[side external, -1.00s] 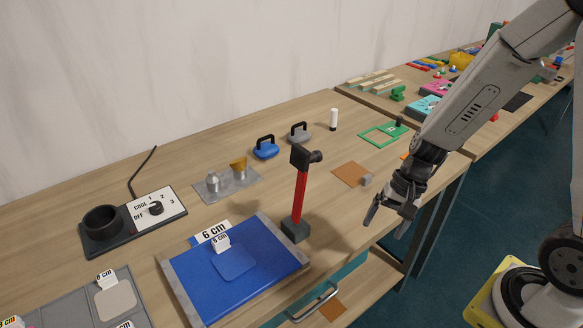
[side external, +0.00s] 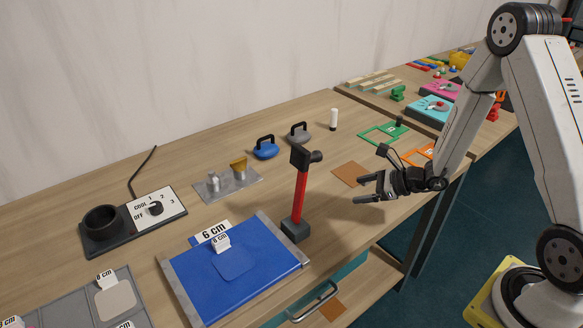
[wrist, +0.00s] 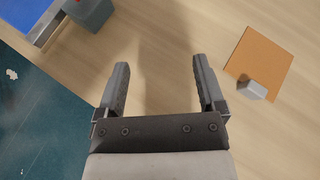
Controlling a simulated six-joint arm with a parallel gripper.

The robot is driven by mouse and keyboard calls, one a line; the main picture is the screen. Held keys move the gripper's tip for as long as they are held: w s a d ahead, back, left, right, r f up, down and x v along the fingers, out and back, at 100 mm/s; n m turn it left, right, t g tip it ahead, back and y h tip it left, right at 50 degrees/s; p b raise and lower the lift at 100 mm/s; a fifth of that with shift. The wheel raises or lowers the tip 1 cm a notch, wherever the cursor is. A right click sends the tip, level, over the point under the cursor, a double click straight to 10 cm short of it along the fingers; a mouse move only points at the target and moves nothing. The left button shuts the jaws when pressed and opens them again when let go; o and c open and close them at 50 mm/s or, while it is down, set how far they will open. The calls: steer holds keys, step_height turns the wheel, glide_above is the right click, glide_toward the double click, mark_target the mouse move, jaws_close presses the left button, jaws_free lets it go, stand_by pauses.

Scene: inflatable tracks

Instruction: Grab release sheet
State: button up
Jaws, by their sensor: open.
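A thin orange-brown square sheet (side external: 347,172), which looks like the release sheet, lies flat on the wooden table. The wrist view shows the sheet (wrist: 262,58) to the right of my fingers, with a small grey block (wrist: 252,90) at its near corner. My gripper (side external: 362,189) is open and empty above the table, and in the side view it overlaps the sheet's near edge. In the wrist view the jaws (wrist: 160,66) have only bare table between them. A finger hides the block in the side view.
A red-handled hammer (side external: 299,200) stands upright in a grey base left of my gripper. A blue mat (side external: 200,280) lies farther left. Green and orange frames (side external: 380,135) lie behind my gripper. Another brown piece (side external: 333,308) shows below, near the drawer handle (side external: 315,300).

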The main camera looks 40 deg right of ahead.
mark_target(355, 171)
steer(key=d+f+m+t+h, duration=0.1)
steer(key=d+m+h, duration=0.1)
steer(key=d, duration=0.2)
steer(key=d+f+m+t+h, duration=0.1)
steer(key=d+m+h, duration=0.1)
steer(key=d+m, duration=0.1)
steer(key=w+d+f+m+t+h, duration=0.1)
steer(key=d+m+h, duration=0.1)
steer(key=d+m, duration=0.1)
steer(key=shift+d+f+h, duration=0.2)
steer(key=shift+d, duration=0.25)
steer(key=shift+d+f+h, duration=0.15)
steer(key=shift+d+h, duration=0.05)
steer(key=shift+d, duration=0.25)
steer(key=shift+w, duration=0.15)
steer(key=shift+x, duration=1.25)
steer(key=shift+x, duration=2.55)
steer(key=shift+a, duration=0.15)
jaws_close()
